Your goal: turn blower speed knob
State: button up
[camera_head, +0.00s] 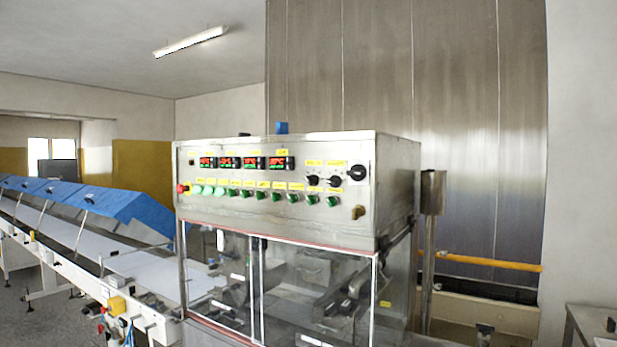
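A steel control panel (285,185) faces me on top of the enrober machine. Two small black knobs sit side by side on its right part, a left one (312,180) and a right one (334,181). A larger black knob (357,173) is to the right of them. Yellow labels are above the knobs, but their text is too small to read, so I cannot tell which knob is the blower speed knob. My gripper is not seen in this view, and nothing touches the knobs.
Several green buttons (260,195), a red button (183,188) and red digital displays (254,162) share the panel. Glass doors (310,285) are below it. A conveyor (120,265) with blue covers (125,208) runs left. A steel post (431,230) stands right of the machine.

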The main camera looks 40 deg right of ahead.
aim_at(334, 181)
jog(key=z, duration=1.3)
